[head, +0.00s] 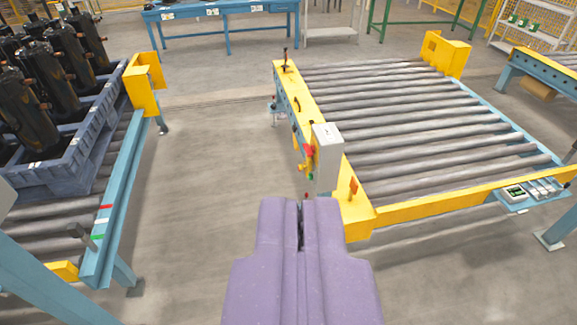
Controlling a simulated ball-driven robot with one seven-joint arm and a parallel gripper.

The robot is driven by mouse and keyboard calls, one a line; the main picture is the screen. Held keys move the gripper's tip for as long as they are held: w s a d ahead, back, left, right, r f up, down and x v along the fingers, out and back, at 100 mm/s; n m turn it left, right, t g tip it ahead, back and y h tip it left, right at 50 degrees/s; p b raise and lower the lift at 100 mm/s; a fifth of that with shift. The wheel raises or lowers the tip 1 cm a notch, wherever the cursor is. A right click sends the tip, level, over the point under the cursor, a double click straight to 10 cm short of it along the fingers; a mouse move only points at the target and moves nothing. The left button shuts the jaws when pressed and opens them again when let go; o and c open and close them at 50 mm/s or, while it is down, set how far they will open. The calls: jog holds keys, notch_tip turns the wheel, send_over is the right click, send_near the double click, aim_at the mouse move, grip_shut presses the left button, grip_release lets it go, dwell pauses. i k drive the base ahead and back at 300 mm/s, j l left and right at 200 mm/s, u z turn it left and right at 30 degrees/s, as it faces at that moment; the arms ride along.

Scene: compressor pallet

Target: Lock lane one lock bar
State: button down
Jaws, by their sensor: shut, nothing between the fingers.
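My purple gripper (300,206) is at the bottom middle, pointing forward. Its two fingers are together with nothing between them. A lever with a grey handle (80,233) sits at the near end of the left roller lane, beside red, white and green marks (101,222) on the blue rail (122,195). It stands well to the left of my gripper, apart from it. It may belong to a lock bar, but no lane number is readable. A blue pallet (62,160) with several black compressors (25,90) sits on that lane's rollers.
A roller table (400,110) with a yellow frame stands ahead right. Its control box (327,155) is just beyond my gripper. Yellow end blocks (143,87) stand at the left lane. Clear floor (200,150) lies between the lanes. A blue workbench (225,12) is at the back.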

aim_at(309, 161)
jog(key=i+u, duration=0.15)
jog(key=i, duration=0.6)
jog(key=i+l+u, duration=0.1)
jog(key=i, duration=0.65)
jog(key=i+l+u, duration=0.15)
jog(key=i, duration=0.6)
